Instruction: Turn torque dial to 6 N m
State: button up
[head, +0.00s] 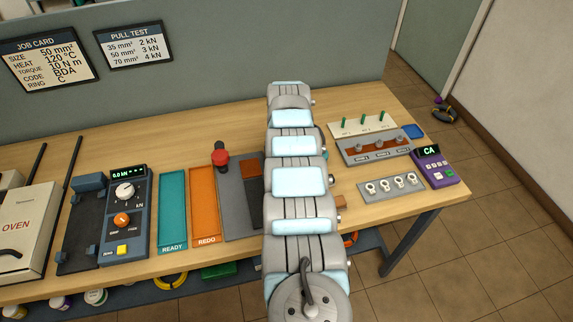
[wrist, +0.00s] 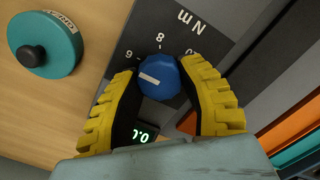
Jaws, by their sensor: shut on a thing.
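The blue torque dial (wrist: 160,77) sits in the wrist view on a dark panel, with "N m" and numbers printed upside down around it. A 6 is at its upper left, an 8 above it, and a partly hidden number at upper right. The dial's white mark lies on its left side, pointing left and slightly up, below the 6. My gripper (wrist: 163,88) has its yellow fingers on both sides of the dial, shut on it. In the head view my arm hides the dial and gripper.
A teal disc with a black knob (wrist: 45,45) is left of the dial. A green display (wrist: 145,133) is partly hidden by a finger. The job card (head: 45,58) lists torque 10 N m. A grey connector rack (head: 375,146) and purple keypad (head: 435,167) stand right of my arm.

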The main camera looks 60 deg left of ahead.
jog(key=shift+f, duration=0.1)
dwell(0.3)
jog(key=o, duration=1.2)
notch_tip(320, 180, up, 12)
jog(key=shift+r, duration=0.1)
